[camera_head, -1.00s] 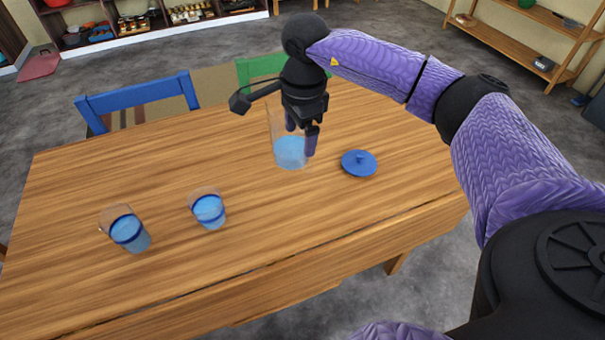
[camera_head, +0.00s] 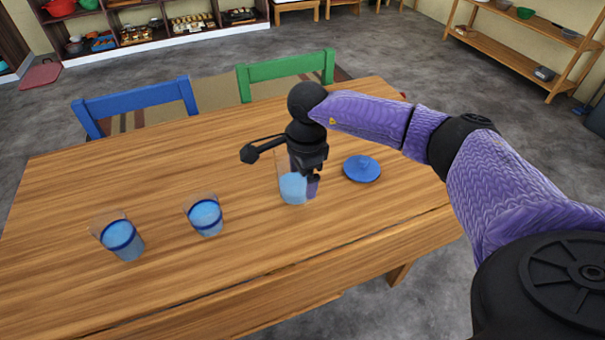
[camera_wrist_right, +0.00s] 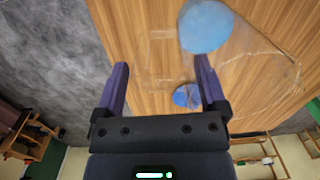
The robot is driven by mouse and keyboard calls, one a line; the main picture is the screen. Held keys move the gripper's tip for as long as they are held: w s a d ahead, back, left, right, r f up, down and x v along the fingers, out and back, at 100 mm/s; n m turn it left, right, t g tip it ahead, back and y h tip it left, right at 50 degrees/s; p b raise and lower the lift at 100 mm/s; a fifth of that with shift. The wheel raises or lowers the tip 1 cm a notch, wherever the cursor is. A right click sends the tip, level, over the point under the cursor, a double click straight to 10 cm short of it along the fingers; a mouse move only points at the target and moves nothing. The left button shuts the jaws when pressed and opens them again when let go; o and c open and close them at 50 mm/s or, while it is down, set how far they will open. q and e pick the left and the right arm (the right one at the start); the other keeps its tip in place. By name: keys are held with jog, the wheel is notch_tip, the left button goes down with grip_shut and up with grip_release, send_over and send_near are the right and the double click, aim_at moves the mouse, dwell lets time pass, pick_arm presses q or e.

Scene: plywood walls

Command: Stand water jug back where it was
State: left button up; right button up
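The clear water jug (camera_head: 292,188), with blue water low in it, appears upright on the wooden table (camera_head: 150,175). Its water (camera_wrist_right: 207,25) and faint clear wall show in the right wrist view. My right gripper (camera_head: 314,182) is low at the jug's right side and partly covers it. In the right wrist view, its purple fingers (camera_wrist_right: 161,66) are wide apart, with one overlapping the jug's outline. No clear grip on the jug shows; the handle is hard to make out. My left gripper is not in view.
A blue lid (camera_head: 362,169) lies right of the jug. Two glasses of blue water (camera_head: 205,215) (camera_head: 122,238) stand to the left. A blue chair (camera_head: 135,98) and a green chair (camera_head: 285,72) stand behind the table. The front middle of the tabletop is clear.

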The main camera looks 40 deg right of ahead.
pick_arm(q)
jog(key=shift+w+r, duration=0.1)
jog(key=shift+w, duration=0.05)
pick_arm(e)
jog(key=shift+r, duration=0.1)
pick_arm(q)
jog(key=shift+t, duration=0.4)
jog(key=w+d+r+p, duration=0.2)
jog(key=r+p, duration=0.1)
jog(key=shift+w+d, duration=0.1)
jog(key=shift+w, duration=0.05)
pick_arm(e)
jog(key=r, duration=1.2)
jog(key=shift+s+d+r, duration=0.1)
jog(key=shift+s+d, duration=0.1)
jog(key=shift+s, duration=0.05)
